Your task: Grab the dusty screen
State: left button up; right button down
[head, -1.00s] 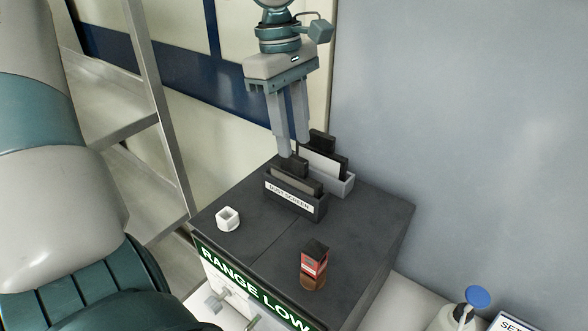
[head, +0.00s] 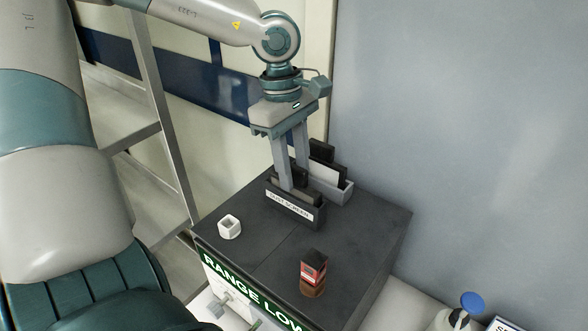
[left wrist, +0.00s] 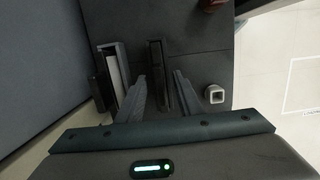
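The dust screen is a dark panel (head: 297,185) standing in a dark slotted holder (head: 308,213) with a white "DUST SCREEN" label, on top of a dark cabinet. My left gripper (head: 294,178) points down over this holder, its fingers apart. In the left wrist view the left gripper (left wrist: 160,98) has one finger on each side of the dark holder and panel (left wrist: 157,75), with gaps visible. The fingers partly hide the panel in the head view. I cannot tell if either finger touches it. My right gripper is not in view.
A grey holder (head: 340,194) with a white-faced panel (head: 324,172) stands just behind. A grey wall (head: 460,120) rises at the right. A blue-topped bottle (head: 465,312) is lower right.

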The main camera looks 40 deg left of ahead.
pick_arm(q)
grip_shut()
